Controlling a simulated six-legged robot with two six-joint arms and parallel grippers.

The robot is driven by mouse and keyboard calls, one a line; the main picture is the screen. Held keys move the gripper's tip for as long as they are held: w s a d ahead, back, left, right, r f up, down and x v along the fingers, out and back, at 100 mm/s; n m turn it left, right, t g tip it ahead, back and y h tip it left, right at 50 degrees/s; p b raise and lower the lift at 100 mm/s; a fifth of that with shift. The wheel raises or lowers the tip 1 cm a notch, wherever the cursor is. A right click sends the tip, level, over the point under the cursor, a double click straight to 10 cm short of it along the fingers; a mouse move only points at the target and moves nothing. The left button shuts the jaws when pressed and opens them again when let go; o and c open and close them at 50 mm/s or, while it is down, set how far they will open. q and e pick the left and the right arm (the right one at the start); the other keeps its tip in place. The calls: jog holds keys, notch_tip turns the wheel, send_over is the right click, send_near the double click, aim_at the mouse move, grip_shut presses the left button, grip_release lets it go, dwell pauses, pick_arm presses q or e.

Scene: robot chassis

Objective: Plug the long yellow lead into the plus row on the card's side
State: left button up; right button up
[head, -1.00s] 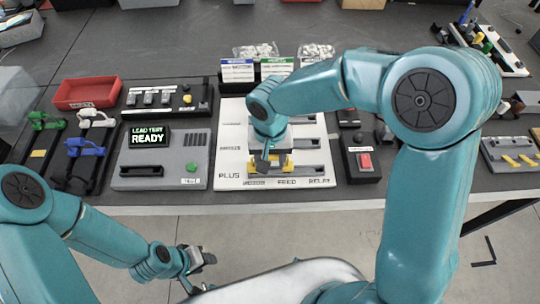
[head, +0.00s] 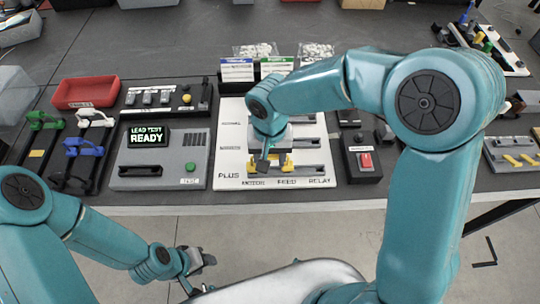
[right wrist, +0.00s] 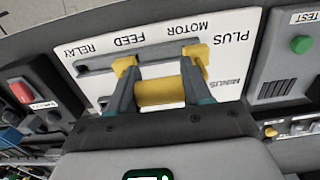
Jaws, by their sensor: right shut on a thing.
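The yellow lead (right wrist: 160,92) is held between the two fingers of my right gripper (right wrist: 158,82), seen in the right wrist view. Its yellow end blocks show beyond the fingertips, over or at the card's slotted bar near the PLUS and MOTOR labels. In the head view yellow bits of it (head: 288,164) show on both sides of the right gripper (head: 267,160). The white card (head: 228,150) lies flat on the table with PLUS at its near left. Whether the plugs are seated cannot be told. My left gripper (head: 200,260) hangs low in front of the table, its jaw gap unclear.
A grey test box (head: 165,170) with a lit READY screen stands left of the card. A box with a red switch (head: 364,160) is to the right. Green, white and blue leads (head: 84,148) lie in racks at left by a red tray (head: 86,93).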

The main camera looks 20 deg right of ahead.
dwell(0.5)
jog(key=shift+f+b, duration=0.2)
jog(key=shift+b, duration=0.15)
jog(key=shift+f+b, duration=0.3)
jog(key=shift+f+b, duration=0.85)
jog(key=shift+f, duration=0.1)
jog(key=o, duration=1.1)
jog(key=shift+r, duration=0.15)
notch_tip(320, 180, up, 16)
jog(key=shift+r+p, duration=0.1)
jog(key=shift+p, duration=0.55)
